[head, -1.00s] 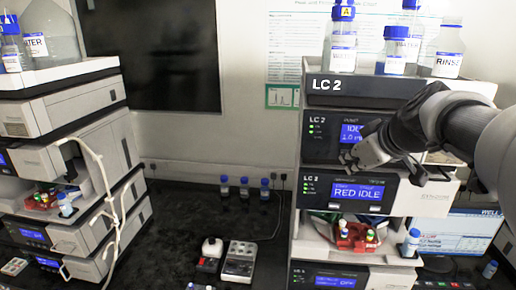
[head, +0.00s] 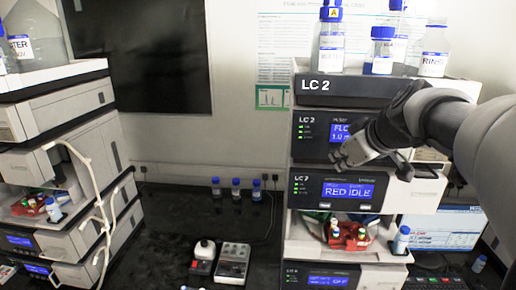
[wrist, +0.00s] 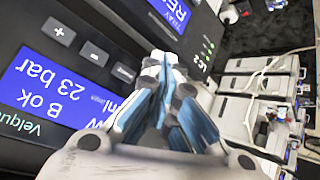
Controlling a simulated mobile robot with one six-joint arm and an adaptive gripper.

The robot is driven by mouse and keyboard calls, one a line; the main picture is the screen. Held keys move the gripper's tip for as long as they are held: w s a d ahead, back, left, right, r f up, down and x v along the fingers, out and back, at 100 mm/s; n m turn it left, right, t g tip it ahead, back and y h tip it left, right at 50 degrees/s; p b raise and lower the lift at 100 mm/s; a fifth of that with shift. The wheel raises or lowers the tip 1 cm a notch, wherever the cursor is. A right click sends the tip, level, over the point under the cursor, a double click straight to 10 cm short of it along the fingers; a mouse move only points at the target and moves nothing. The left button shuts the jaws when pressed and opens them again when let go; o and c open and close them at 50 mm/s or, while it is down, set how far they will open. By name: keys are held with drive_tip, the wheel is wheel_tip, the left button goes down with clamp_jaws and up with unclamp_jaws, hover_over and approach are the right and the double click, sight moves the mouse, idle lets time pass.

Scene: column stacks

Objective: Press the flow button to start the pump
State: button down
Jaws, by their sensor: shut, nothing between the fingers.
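The pump module (head: 306,150) of the LC 2 stack has a blue display (head: 343,131), partly covered by my arm, reading "FLO" and 1.0. In the wrist view the display (wrist: 52,88) is upside down and shows "23 bar" and "B ok". Plus (wrist: 59,30) and minus (wrist: 93,53) buttons sit beside it, with another button (wrist: 124,73) near the fingers. My gripper (head: 340,161) is shut and empty at the lower front of the module. Its fingertips (wrist: 160,62) are close to the panel; I cannot tell if they touch. The flow button is not clearly visible, perhaps hidden by the fingers.
Bottles (head: 331,50) stand on top of the stack. A red vial rack (head: 347,237) sits lower down. Another stack (head: 60,120) stands at left, with open bench between holding small bottles (head: 236,187).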

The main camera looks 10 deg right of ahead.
idle(0.4)
drive_tip(key=shift+s+a+b, duration=0.2)
drive_tip(key=shift+s+b, duration=0.4)
drive_tip(key=shift+s, duration=0.15)
